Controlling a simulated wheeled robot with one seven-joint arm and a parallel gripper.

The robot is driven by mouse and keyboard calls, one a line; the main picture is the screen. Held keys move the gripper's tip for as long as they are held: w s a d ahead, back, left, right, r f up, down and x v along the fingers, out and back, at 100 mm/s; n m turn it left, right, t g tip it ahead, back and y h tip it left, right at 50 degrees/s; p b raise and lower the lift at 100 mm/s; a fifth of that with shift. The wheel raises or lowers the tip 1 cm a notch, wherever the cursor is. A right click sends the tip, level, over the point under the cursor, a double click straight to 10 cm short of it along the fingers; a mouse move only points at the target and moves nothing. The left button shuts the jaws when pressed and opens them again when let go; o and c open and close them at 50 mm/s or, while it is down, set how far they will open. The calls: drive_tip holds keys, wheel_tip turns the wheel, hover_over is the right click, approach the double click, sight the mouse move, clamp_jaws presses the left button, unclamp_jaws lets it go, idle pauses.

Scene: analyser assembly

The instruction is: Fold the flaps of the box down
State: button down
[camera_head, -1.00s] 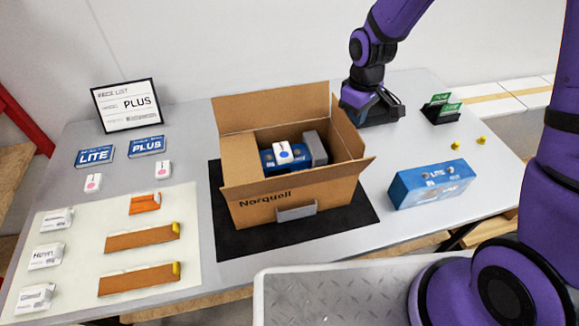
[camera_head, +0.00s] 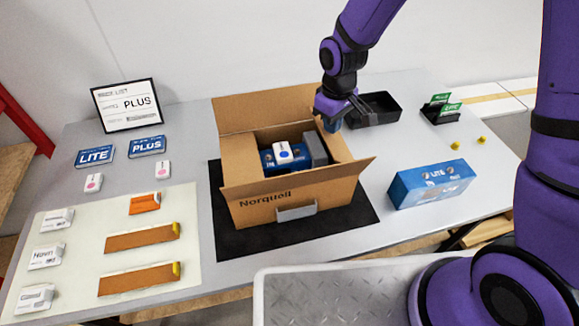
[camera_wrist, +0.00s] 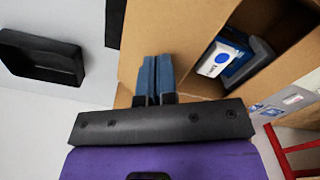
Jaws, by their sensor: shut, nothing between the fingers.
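The open cardboard box (camera_head: 262,209), marked Norquell, stands on a black mat (camera_head: 232,240). Its back flap (camera_head: 262,108) stands up, and its left flap (camera_head: 238,157) and front flap (camera_head: 300,181) also show. The right flap (camera_head: 345,170) is partly hidden by my gripper. Inside are a blue pack (camera_head: 268,160), a small white box (camera_head: 284,152) and a grey block (camera_head: 315,149). My gripper (camera_head: 331,124) is shut and empty at the box's back right corner. In the wrist view its blue fingers (camera_wrist: 156,62) lie together over the cardboard (camera_wrist: 185,35); contact is unclear.
A black tray (camera_head: 380,110) stands behind and right of the box. A sign (camera_head: 126,105), packs and orange parts occupy the left side.

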drive_tip(key=shift+s+a+f, duration=0.2)
drive_tip(key=shift+a+f, duration=0.7)
drive_tip(key=shift+a, duration=0.1)
drive_tip(key=shift+s+a+f, duration=0.1)
drive_tip(key=shift+a+f, duration=0.4)
drive_tip(key=shift+f, duration=1.05)
drive_tip(key=shift+r, duration=3.8)
